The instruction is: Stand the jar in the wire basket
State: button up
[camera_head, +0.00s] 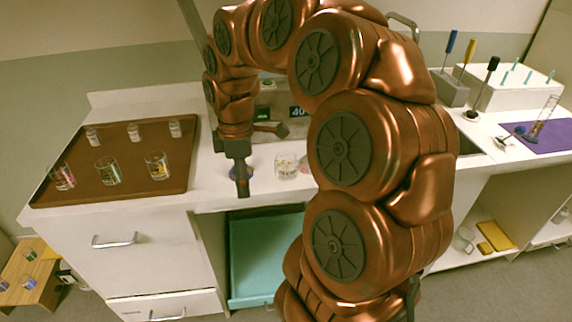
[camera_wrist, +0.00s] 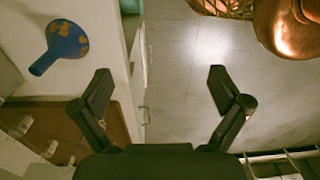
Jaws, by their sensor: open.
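My gripper (camera_head: 242,185) points down at the counter's front edge, its fingers apart and empty; in the wrist view (camera_wrist: 160,78) the gap lies over bare floor. A small clear jar (camera_head: 287,165) with coloured contents stands on the counter to its right. Several glass jars, one at the front middle (camera_head: 108,171), stand on the brown tray (camera_head: 135,193). I cannot tell which jar is meant. A barred shape (camera_wrist: 285,160) at the wrist view's lower right may be the wire basket, but it is cut off and unclear.
A blue and gold paddle-shaped object (camera_wrist: 65,45) lies on the counter, close by my gripper; it is partly hidden in the head view (camera_head: 233,172). A teal drawer (camera_head: 263,260) is below the counter. A low wooden stand (camera_head: 27,275) with small jars is at lower left.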

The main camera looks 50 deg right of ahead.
jog(key=w+d+n, duration=0.2)
jog(key=w+d, duration=0.1)
jog(key=d, duration=0.5)
jog(key=n+p, duration=0.1)
jog(key=n, duration=0.1)
send_over(286, 164)
jog(key=w+d, duration=0.1)
jog(key=d, duration=0.1)
jog(key=f, duration=0.2)
jog(key=shift+w+f+p, duration=0.25)
jog(key=shift+f+p, duration=0.35)
jog(key=shift+f, duration=1.3)
jog(key=shift+w+f+p, duration=0.2)
jog(key=shift+f+p, duration=0.35)
jog(key=shift+f, duration=1.3)
jog(key=shift+c, duration=0.2)
jog(key=c, duration=1.3)
jog(key=shift+r, duration=0.1)
jog(key=shift+c, duration=0.2)
